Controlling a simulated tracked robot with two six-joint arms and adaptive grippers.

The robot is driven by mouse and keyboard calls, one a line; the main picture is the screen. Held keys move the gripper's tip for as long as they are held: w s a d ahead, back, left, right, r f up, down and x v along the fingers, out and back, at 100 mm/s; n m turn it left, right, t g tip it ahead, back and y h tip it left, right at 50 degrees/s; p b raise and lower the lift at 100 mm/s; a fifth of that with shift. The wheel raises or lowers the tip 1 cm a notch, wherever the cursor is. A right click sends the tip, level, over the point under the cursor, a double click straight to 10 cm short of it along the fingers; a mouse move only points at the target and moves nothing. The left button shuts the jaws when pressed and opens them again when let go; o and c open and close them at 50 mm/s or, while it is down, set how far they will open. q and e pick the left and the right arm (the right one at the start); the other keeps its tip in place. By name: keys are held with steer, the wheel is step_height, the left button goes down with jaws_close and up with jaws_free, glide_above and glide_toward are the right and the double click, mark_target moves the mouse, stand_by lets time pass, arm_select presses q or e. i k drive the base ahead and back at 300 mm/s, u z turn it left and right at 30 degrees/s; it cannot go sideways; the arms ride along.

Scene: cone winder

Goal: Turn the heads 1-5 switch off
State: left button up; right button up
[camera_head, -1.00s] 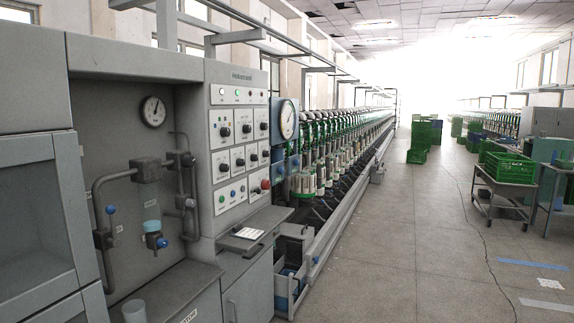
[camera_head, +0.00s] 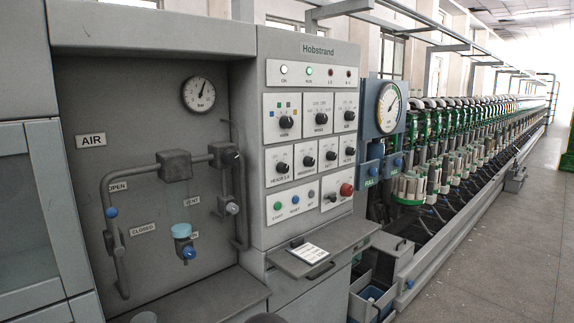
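The control panel (camera_head: 311,130) of the grey Hobstrand cabinet faces me, right of the picture's middle. Its third row holds several small black rotary knobs on white plates. The leftmost knob (camera_head: 282,167) has a label below it that seems to read HEADS 1-5. Its pointer direction is too small to tell for sure. No gripper shows in this view, and nothing covers the knob.
A shelf with a white card (camera_head: 307,252) juts out under the panel. Pipes (camera_head: 113,217) fill the left recess. The aisle floor (camera_head: 480,270) is clear at right.

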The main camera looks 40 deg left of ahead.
mark_target(282, 167)
steer(key=u, duration=0.5)
steer(key=i, duration=1.1)
steer(key=u, duration=0.8)
steer(key=i, duration=0.25)
steer(key=u, duration=0.2)
steer(key=k, duration=0.75)
steer(key=u, duration=0.2)
steer(key=i, duration=0.75)
steer(key=z, duration=0.1)
